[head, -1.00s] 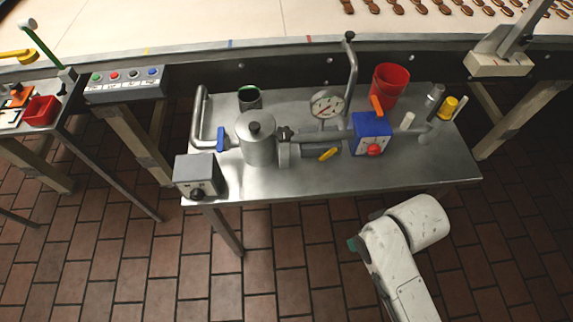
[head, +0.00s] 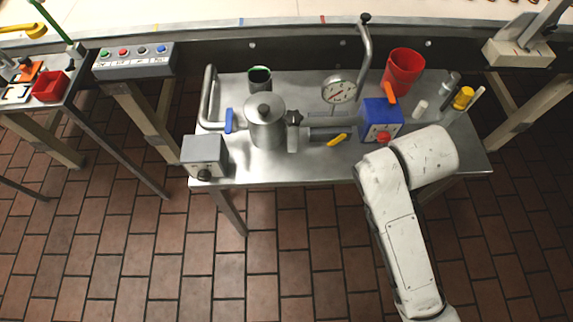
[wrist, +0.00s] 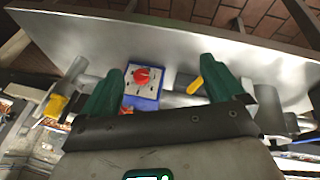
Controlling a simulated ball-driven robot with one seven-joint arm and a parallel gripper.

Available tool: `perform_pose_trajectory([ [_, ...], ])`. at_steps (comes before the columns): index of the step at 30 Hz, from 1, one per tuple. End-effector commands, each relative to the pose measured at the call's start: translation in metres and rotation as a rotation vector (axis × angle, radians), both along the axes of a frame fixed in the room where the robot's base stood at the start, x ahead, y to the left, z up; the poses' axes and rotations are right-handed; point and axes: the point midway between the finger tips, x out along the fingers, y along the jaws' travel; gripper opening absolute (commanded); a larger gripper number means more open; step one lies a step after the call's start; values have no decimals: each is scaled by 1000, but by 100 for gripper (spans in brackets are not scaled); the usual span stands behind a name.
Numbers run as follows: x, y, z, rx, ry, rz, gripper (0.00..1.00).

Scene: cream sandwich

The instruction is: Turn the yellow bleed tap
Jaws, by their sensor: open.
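The yellow bleed tap (head: 339,139) is a small yellow lever low on the pipework, left of the blue box (head: 381,121). In the wrist view the tap (wrist: 195,85) shows just left of my right-hand green finger, and the blue box (wrist: 143,87) with its red knob (wrist: 142,76) lies between the fingers. My gripper (wrist: 161,66) is open, with nothing held between its fingers. It is hidden in the head view, where my white arm reaches over the table's front right. I cannot tell how far the fingers are from the tap.
The steel table (head: 300,172) carries a metal pot (head: 265,122), a gauge (head: 340,90), a red cup (head: 403,72), a grey box (head: 204,157) and a yellow-capped post (head: 463,98). A button panel (head: 134,60) stands left. The table's front strip is mostly clear.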

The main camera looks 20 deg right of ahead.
Motion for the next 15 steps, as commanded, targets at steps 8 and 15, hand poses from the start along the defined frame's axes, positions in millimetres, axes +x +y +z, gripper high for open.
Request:
perform_pose_trajectory([
  [8,37,3,37,-43,-83,-24,96],
  [15,64,13,70,-58,-151,-60,96],
])
